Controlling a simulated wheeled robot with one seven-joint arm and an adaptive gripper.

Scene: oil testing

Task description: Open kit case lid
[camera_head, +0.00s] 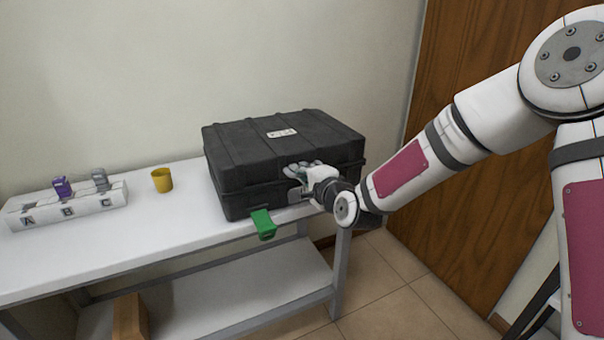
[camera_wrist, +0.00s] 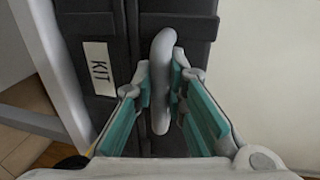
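The black kit case (camera_head: 255,150) sits at the right end of the white table, with its ribbed lid down. In the wrist view, the case front (camera_wrist: 95,25) bears a white KIT label (camera_wrist: 98,68). A rounded grey handle (camera_wrist: 161,75) stands out from the case front. My gripper (camera_head: 300,178) is at the front right of the case. In the wrist view, its teal-padded fingers (camera_wrist: 160,82) lie on both sides of the handle, with their tips close against it. The far side of the handle is hidden.
The white table (camera_head: 130,235) has a rack (camera_head: 68,208) marked A, B, C and a yellow cup (camera_head: 162,180) to the left. A green piece (camera_head: 263,223) juts past the table's front edge below the case. A wooden door (camera_head: 480,190) stands behind my arm.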

